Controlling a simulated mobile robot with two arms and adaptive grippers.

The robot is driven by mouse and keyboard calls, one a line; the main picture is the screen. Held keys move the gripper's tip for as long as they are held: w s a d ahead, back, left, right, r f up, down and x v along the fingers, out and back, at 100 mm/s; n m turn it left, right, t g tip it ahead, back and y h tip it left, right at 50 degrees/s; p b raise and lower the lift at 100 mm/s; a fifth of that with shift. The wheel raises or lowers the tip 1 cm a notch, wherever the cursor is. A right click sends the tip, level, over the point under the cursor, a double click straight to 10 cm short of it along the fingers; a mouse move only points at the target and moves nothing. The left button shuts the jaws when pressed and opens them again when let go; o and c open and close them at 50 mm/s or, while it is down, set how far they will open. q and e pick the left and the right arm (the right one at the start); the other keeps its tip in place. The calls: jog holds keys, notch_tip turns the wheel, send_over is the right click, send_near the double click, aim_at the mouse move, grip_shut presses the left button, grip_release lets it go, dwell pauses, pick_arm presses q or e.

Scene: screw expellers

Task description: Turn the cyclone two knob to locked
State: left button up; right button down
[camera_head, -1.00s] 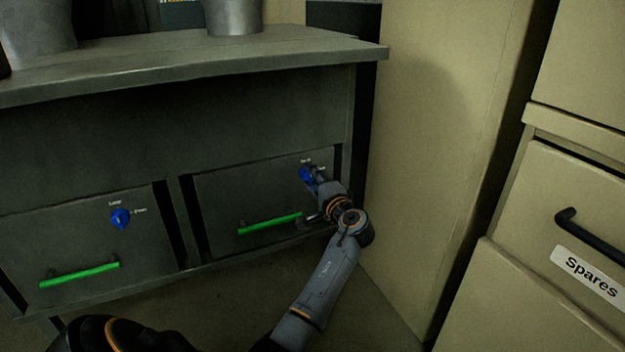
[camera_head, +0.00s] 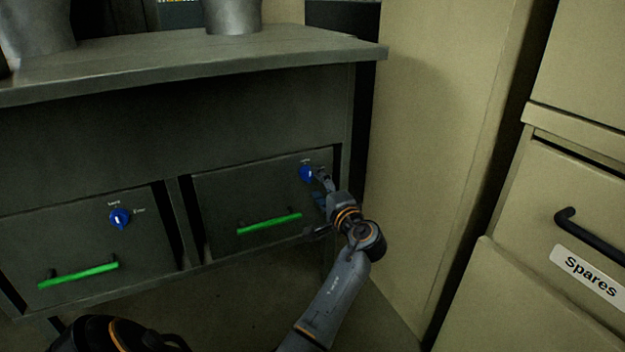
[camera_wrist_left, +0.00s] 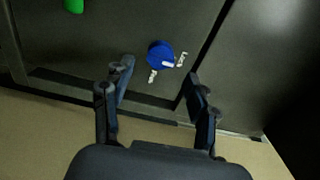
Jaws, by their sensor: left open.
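A blue knob (camera_head: 306,173) sits at the upper right of the right drawer front. A second blue knob (camera_head: 120,218) sits on the left drawer front. The pictures do not show which one is cyclone two. My left gripper (camera_head: 322,188) is just to the right of and below the right drawer's knob. In the left wrist view that blue knob (camera_wrist_left: 160,55) lies ahead of the open, empty fingers, apart from both; it has a white pointer mark. My right gripper is not in view.
Green handles run across the right drawer (camera_head: 269,222) and the left drawer (camera_head: 78,274). A grey worktop (camera_head: 180,62) overhangs the drawers. A beige cabinet (camera_head: 440,130) stands close to the right of my left arm, with a "Spares" drawer (camera_head: 585,215) beyond.

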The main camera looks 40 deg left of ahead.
pick_arm(q)
jog(key=v, duration=0.7)
jog(key=shift+d, duration=0.3)
jog(key=shift+s, duration=0.1)
